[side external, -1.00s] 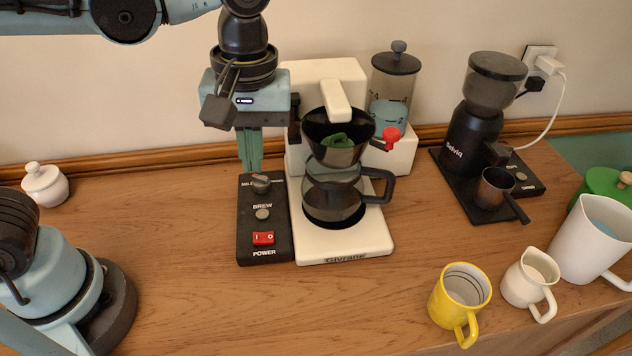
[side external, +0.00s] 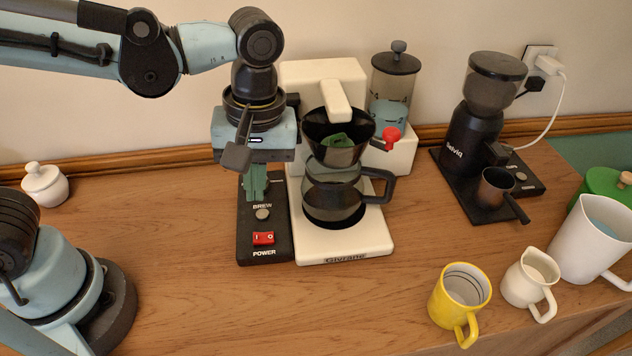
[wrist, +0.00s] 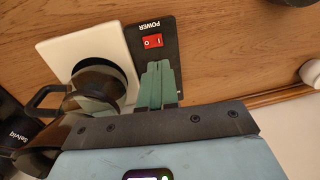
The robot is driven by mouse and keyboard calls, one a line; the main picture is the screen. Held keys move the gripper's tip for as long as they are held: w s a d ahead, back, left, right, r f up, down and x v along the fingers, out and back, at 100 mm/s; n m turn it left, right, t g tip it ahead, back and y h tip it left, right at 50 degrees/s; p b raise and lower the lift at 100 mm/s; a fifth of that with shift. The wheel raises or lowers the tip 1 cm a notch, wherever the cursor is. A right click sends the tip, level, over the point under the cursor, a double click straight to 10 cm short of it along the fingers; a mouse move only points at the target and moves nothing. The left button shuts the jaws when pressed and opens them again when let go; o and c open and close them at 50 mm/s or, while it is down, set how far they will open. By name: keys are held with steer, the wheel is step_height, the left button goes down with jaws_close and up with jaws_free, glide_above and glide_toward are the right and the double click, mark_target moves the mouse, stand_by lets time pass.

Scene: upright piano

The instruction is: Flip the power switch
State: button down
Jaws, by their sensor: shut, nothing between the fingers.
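The red power switch (side external: 263,238) sits at the front end of the black control panel (side external: 250,253) on the left of the white coffee maker (side external: 375,235). It is marked I and O, with POWER printed below it. In the wrist view the switch (wrist: 152,41) lies just beyond my fingertips, apart from them. My gripper (side external: 256,198) points down over the panel with its green fingers shut and empty. It hides the dial at the panel's back. The fingers (wrist: 158,66) are side by side in the wrist view. A BREW button (side external: 263,213) lies between gripper and switch.
A glass carafe (side external: 335,200) with a black handle stands in the coffee maker. A black grinder (side external: 470,135) is at the right. A yellow mug (side external: 445,300) and white pitchers stand front right. The wood in front of the panel is clear.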

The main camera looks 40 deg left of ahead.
mark_target(257, 236)
steer(key=f, duration=0.6)
steer(key=a+f, duration=0.1)
steer(key=f, duration=0.2)
steer(key=shift+s, duration=0.35)
steer(key=shift+f, duration=0.1)
steer(key=shift+s+f, duration=0.1)
steer(key=shift+f, duration=0.05)
steer(key=shift+d, duration=0.1)
steer(key=shift+w+d+r, duration=0.2)
steer(key=shift+w+d, duration=0.3)
steer(key=shift+w, duration=0.1)
step_height(257, 236, up, 14)
steer(key=w+d, duration=0.1)
stand_by(0.8)
